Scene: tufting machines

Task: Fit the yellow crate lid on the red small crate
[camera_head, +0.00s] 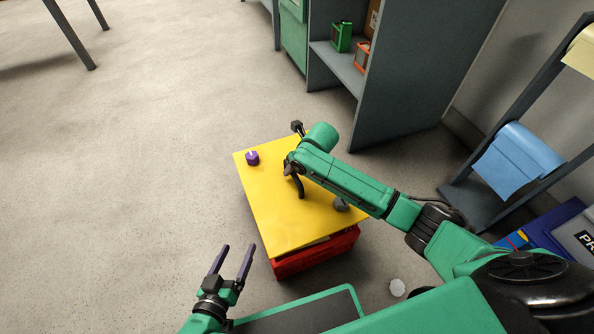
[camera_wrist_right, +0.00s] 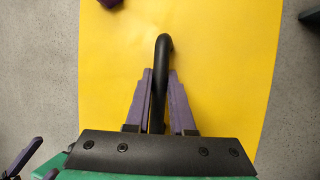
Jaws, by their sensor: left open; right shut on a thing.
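The yellow crate lid (camera_head: 273,212) is a flat sheet that lies over the red small crate (camera_head: 318,254) on the floor. The crate's red side shows below the lid's near edge, with a narrow dark gap between them, so the lid looks not quite flush there. My right gripper (camera_wrist_right: 158,88) is shut on the lid's black curved handle (camera_wrist_right: 165,50). In the head view the handle (camera_head: 299,187) stands up from the lid under my right arm. My left gripper (camera_head: 232,263) is open and empty, left of the crate's near corner.
A grey shelf unit (camera_head: 401,75) stands behind. A rack with a blue roll (camera_head: 518,155) is at right.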

